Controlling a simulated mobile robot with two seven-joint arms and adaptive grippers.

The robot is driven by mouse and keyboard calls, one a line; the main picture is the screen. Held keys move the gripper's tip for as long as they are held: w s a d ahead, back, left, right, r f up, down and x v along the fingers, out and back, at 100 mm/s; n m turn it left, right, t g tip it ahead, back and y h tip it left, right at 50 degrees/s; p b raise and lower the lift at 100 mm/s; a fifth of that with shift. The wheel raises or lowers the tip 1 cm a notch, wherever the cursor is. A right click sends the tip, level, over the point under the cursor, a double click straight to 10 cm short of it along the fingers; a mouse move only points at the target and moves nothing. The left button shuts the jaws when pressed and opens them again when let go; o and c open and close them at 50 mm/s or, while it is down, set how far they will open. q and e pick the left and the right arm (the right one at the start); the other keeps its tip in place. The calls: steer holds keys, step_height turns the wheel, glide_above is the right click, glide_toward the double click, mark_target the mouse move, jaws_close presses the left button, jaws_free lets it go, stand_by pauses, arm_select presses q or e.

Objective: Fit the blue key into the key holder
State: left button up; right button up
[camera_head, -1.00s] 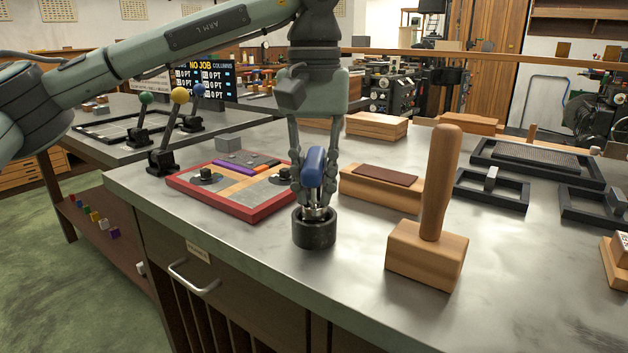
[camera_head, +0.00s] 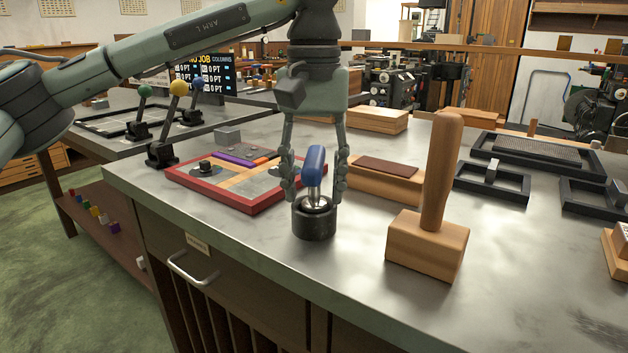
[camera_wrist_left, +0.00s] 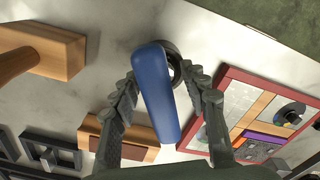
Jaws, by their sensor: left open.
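The blue key (camera_head: 315,165) has a blue handle and a metal shank. It stands upright, slightly tilted, with its lower end in the dark round key holder (camera_head: 314,222) near the table's front edge. How deep the shank sits cannot be told. My left gripper (camera_head: 315,187) is open, with one finger on each side of the key and visible gaps to the handle. In the left wrist view the blue handle (camera_wrist_left: 157,92) lies between the spread fingers, and the holder (camera_wrist_left: 174,56) is partly hidden behind it. My right gripper is not in view.
A wooden mallet (camera_head: 431,240) stands to the right of the holder. A red-framed tray (camera_head: 254,208) lies to the left, and a wooden block with a brown pad (camera_head: 378,182) sits behind. Dark metal frames (camera_head: 493,187) lie farther right.

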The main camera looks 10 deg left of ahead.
arm_select(q)
step_height(320, 180, up, 12)
steer(key=shift+r, duration=0.1)
stand_by(0.5)
